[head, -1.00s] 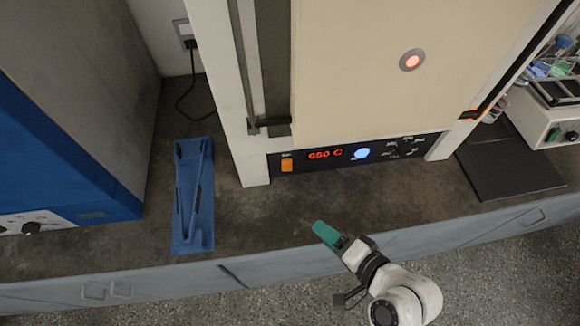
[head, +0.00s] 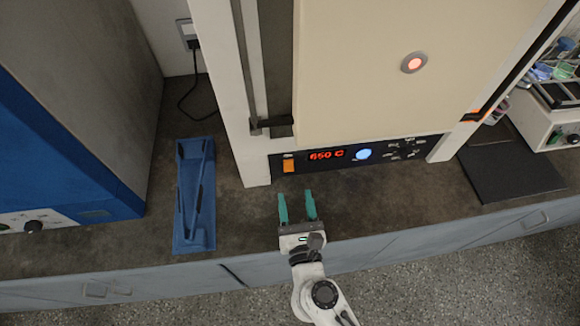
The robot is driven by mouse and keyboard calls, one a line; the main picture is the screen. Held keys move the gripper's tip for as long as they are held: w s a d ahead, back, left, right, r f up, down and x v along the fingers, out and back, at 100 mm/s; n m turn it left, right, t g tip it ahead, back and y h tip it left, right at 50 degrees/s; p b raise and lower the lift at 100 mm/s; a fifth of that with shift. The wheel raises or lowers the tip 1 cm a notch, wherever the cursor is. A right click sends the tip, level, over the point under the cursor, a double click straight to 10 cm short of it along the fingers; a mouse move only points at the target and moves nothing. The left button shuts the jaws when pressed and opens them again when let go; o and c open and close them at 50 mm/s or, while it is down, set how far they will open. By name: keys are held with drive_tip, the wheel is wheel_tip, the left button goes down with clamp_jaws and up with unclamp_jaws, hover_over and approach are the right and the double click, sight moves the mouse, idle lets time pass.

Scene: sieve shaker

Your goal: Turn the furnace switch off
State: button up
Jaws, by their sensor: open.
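The furnace (head: 365,75) stands on the bench, with a cream door and a glowing round port. Its black control panel (head: 330,157) runs along the bottom and shows a red readout (head: 326,155) of about 650 C. The orange furnace switch (head: 289,166) sits at the panel's left end, and it looks lit. My gripper (head: 296,194) is open and empty, its two teal fingers pointing at the panel. It is over the bench, just in front of the switch and apart from it.
A blue tray (head: 181,240) with long tongs (head: 197,190) lies left of the furnace. A blue-and-grey machine (head: 60,130) stands at far left. A dark pad (head: 510,170) and a white rack unit (head: 548,125) are at right. The bench between tray and pad is clear.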

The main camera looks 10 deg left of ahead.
sight(289, 161)
drive_tip(key=x, duration=0.9)
drive_tip(key=shift+w+p, duration=0.1)
drive_tip(key=shift+p, duration=0.25)
